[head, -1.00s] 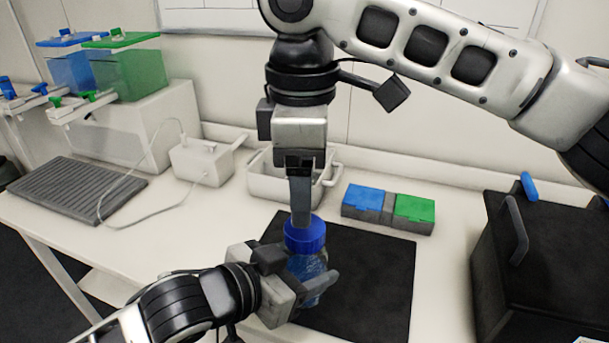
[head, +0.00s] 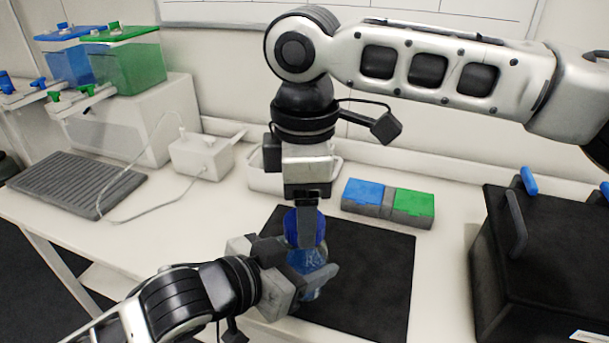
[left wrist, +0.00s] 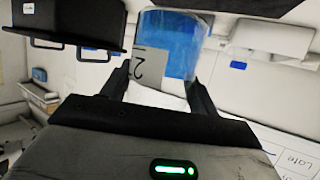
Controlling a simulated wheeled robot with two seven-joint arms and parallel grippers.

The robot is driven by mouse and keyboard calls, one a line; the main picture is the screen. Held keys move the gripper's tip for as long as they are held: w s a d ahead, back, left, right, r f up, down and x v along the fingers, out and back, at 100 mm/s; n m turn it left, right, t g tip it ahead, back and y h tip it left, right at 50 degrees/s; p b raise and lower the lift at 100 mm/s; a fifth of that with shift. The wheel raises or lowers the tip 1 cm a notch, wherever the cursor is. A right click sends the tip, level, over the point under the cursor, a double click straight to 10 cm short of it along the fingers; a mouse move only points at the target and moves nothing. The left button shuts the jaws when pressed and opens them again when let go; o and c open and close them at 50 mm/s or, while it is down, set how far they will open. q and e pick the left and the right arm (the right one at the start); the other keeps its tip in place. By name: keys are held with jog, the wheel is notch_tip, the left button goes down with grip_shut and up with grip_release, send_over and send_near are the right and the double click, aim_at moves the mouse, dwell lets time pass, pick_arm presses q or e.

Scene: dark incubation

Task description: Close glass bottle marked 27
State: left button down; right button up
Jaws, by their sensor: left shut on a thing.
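The glass bottle (head: 310,260) with blue contents stands upright in my left gripper (head: 298,270), above the dark mat. The left wrist view shows the bottle (left wrist: 180,45) between the left fingers (left wrist: 160,88); its grey label shows a "2", the rest is cut off or hidden. A blue cap (head: 291,229) is at the bottle's top; whether it is screwed down cannot be seen. My right gripper (head: 307,228) points straight down at the cap, one finger in front of it. The other finger is hidden, so its grip on the cap cannot be told.
A dark mat (head: 375,270) lies on the white table. Behind it are a white basket (head: 262,182) and blue and green boxes (head: 385,203). A black box (head: 545,260) stands at the right. A keyboard-like grey tray (head: 75,185) and a white device (head: 202,157) are at the left.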

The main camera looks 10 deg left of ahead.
jog(key=shift+f, duration=1.05)
jog(key=c, duration=1)
jog(key=shift+m, duration=0.9)
jog(key=o, duration=1.2)
jog(key=shift+c, duration=0.2)
jog(key=shift+r, duration=0.15)
notch_tip(320, 180, up, 12)
